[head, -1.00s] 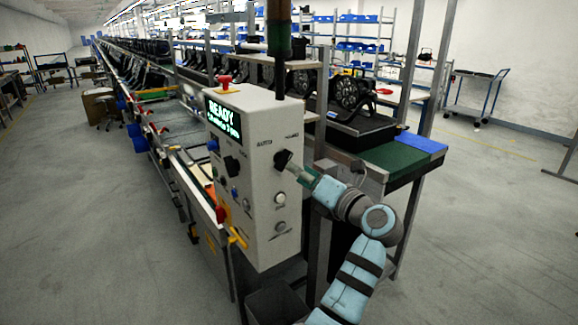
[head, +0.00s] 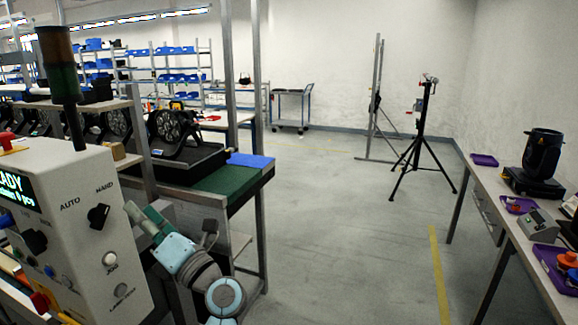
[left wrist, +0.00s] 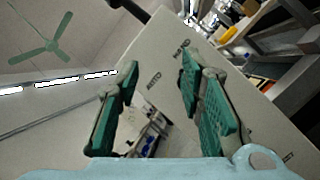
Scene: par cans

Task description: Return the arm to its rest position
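My left gripper (head: 140,212) is just right of the control box (head: 62,205) in the head view, a little apart from the black AUTO/HAND selector knob (head: 98,216). In the left wrist view my left gripper (left wrist: 158,68) has its two green fingers spread with nothing held between them. The pale face of the control box (left wrist: 165,55), with AUTO and HAND lettering, is beyond the fingers. My right gripper is in neither view.
A bench with a green and blue top (head: 232,180) carries a black lamp (head: 172,130) behind my left arm. A tripod stand (head: 415,150) is further back. A table (head: 492,215) with purple trays is at the right. The floor between is clear.

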